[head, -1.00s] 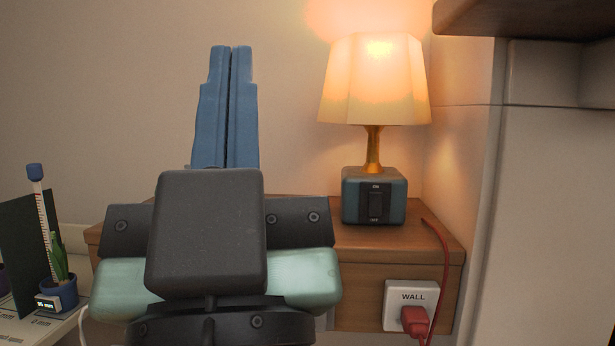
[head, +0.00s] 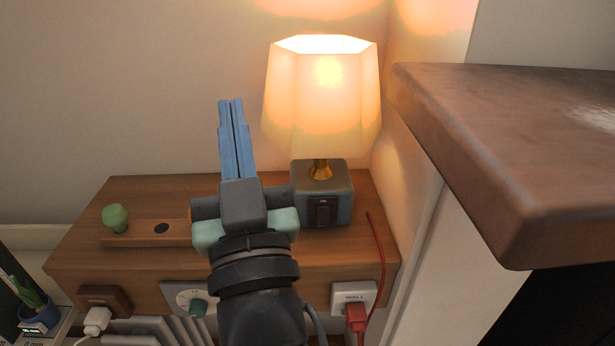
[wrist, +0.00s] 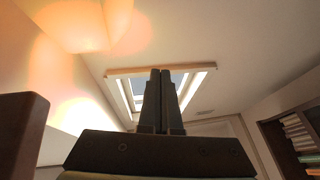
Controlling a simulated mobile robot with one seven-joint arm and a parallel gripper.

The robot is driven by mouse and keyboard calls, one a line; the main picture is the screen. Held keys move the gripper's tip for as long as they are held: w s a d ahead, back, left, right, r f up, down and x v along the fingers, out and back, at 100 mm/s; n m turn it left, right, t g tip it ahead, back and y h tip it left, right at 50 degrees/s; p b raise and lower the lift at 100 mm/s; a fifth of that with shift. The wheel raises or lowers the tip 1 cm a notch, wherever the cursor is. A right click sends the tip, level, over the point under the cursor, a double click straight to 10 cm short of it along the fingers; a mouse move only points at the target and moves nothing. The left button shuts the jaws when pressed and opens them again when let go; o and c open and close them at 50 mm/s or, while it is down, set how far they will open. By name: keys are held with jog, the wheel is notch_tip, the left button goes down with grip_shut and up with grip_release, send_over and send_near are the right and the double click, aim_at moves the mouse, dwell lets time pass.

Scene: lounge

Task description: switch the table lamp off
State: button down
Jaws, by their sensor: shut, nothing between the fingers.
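The table lamp (head: 322,100) stands on the right part of a wooden shelf and its shade glows. Its dark teal base (head: 338,205) has a black rocker switch (head: 322,211) on the front face. My gripper (head: 231,101) is shut and empty, with its blue fingers together and pointing up. In the head view it is left of the lamp, and its body overlaps the left edge of the lamp's base. In the wrist view the shut fingers (wrist: 160,72) point toward the ceiling, and the lamp's glow is at the upper left.
The wooden shelf (head: 75,235) holds a green knob (head: 116,218) on a wooden block at left. A red plug (head: 355,318) sits in the socket marked WALL (head: 345,295), its cord running up the shelf's right side. A thick brown ledge (head: 470,140) juts in at right.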

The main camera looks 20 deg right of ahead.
aim_at(326, 222)
jog(key=d+f+m+g+h+p, duration=0.1)
jog(key=d+f+g+p, duration=0.35)
jog(key=f+p, duration=0.45)
jog(key=s+d+f+g+p, duration=0.1)
jog(key=s+d+f+p, duration=0.1)
jog(key=s+f, duration=0.3)
jog(key=s+d+f+m+g+h+p, duration=0.1)
jog(key=s+d+f+g+p, duration=0.1)
jog(key=s+f+p, duration=0.2)
notch_tip(326, 222, down, 3)
jog(key=shift+s+r+h, duration=0.1)
jog(key=shift+s+h, duration=0.2)
jog(key=shift+s, duration=0.1)
jog(key=b+x, duration=0.1)
jog(key=x, duration=1.3)
jog(key=shift+b, duration=0.45)
